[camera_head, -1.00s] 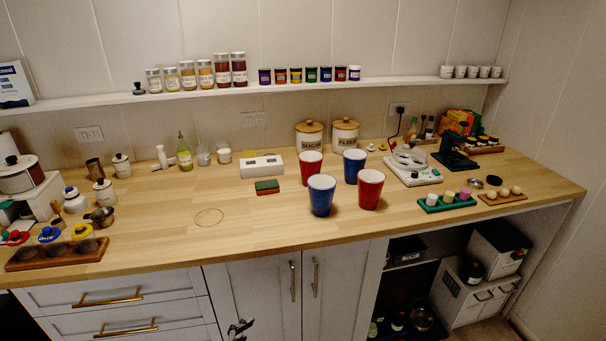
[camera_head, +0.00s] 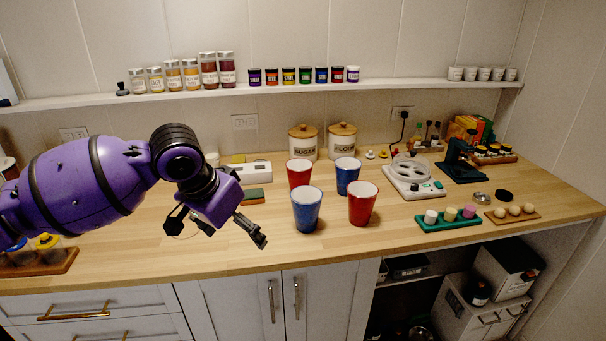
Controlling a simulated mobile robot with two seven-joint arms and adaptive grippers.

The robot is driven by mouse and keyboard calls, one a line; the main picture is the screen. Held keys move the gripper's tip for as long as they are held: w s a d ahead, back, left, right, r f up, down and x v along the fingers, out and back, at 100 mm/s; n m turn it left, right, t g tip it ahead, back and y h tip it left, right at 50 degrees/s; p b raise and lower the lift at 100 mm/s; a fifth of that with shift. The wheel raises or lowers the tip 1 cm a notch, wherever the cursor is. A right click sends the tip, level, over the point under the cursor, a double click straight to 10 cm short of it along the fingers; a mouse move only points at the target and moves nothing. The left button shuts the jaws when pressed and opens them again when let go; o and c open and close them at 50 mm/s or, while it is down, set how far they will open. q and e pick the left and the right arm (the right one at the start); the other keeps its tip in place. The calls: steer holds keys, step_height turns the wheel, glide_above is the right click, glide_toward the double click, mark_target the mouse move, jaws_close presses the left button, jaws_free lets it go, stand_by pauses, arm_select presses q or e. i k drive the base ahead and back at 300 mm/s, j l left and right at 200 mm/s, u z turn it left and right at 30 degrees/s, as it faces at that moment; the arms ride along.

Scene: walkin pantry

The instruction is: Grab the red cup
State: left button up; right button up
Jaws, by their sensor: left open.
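Two red cups stand upright on the wooden counter. The nearer red cup (camera_head: 362,205) is at the front right of the cup group, and the farther red cup (camera_head: 299,174) is at the back left. A blue cup (camera_head: 306,211) stands at the front left and another blue cup (camera_head: 347,176) at the back right. My left gripper (camera_head: 218,236) is open and empty above the counter, to the left of the front blue cup and apart from all the cups. My right gripper is not in view.
Sugar (camera_head: 304,141) and flour (camera_head: 342,141) canisters stand behind the cups. A white hot plate device (camera_head: 412,180) and a green tray (camera_head: 448,222) are to the right. A green sponge-like block (camera_head: 252,196) lies near my left gripper. The front counter strip is clear.

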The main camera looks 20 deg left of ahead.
mark_target(298, 169)
steer(key=i, duration=1.3)
